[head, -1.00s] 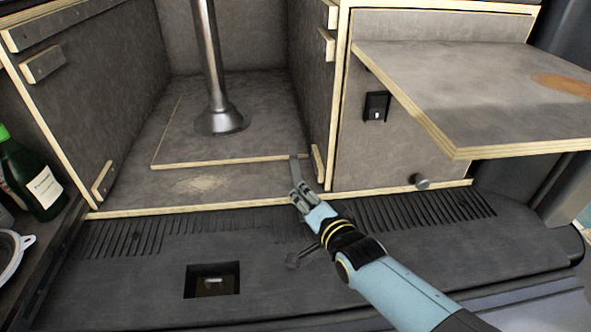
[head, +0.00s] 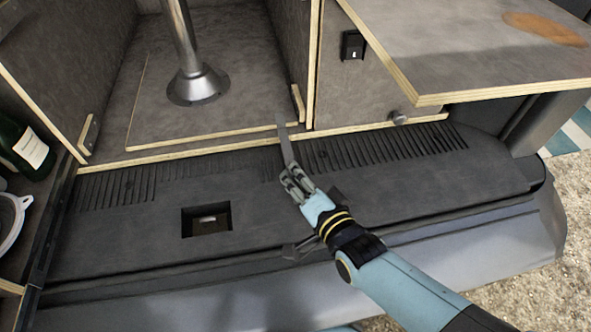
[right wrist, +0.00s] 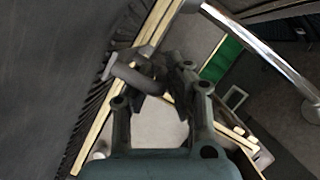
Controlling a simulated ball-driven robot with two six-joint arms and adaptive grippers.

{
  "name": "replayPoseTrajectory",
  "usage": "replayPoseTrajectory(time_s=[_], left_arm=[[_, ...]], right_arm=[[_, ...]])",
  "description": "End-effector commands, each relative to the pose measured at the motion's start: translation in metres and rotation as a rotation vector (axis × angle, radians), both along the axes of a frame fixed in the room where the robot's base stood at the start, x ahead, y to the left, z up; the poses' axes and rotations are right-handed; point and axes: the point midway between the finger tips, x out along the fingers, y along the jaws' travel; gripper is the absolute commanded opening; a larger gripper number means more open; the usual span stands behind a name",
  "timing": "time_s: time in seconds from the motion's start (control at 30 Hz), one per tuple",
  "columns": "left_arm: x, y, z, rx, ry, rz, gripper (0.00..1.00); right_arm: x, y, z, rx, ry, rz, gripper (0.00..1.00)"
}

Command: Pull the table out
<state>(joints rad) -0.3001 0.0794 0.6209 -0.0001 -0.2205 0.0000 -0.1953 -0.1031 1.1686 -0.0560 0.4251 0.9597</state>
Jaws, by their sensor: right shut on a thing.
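The table's chrome pole (head: 181,40) stands on a round metal foot (head: 197,88). The foot rests on a grey board (head: 225,120) with a pale plywood edge, on the compartment floor. The pole also shows in the right wrist view (right wrist: 262,58); its upper end is out of view. A narrow grey strap (head: 285,140) runs from the board's front right corner to my right gripper (head: 295,180). The right gripper is shut on the strap, over the black ribbed sill. My left gripper is not in view.
Upright panels flank the compartment. A grey flap (head: 470,45) juts out at the right above a knob (head: 399,117). The dark sill (head: 130,235) has a square recess (head: 206,219). A green bottle (head: 25,148) stands at the left. Gravel (head: 520,270) lies outside.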

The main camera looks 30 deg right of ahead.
Motion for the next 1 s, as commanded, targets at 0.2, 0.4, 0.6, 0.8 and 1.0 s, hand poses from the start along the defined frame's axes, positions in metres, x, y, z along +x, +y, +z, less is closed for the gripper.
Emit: replayPoseTrajectory(time_s=[0.2,0.4,0.6,0.8,1.0], left_arm=[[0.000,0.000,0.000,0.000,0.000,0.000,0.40],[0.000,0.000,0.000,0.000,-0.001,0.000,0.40],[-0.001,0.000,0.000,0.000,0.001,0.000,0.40],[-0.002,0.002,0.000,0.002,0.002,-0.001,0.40],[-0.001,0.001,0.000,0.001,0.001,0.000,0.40]], right_arm=[[-0.006,0.001,-0.005,0.002,0.011,0.001,0.00],[-0.007,0.002,-0.005,0.002,0.014,0.001,0.22],[-0.004,0.001,-0.003,0.002,0.009,0.000,0.35],[-0.005,0.001,-0.002,0.001,0.006,0.001,0.35],[-0.033,0.000,0.004,0.003,0.008,-0.001,0.35]])
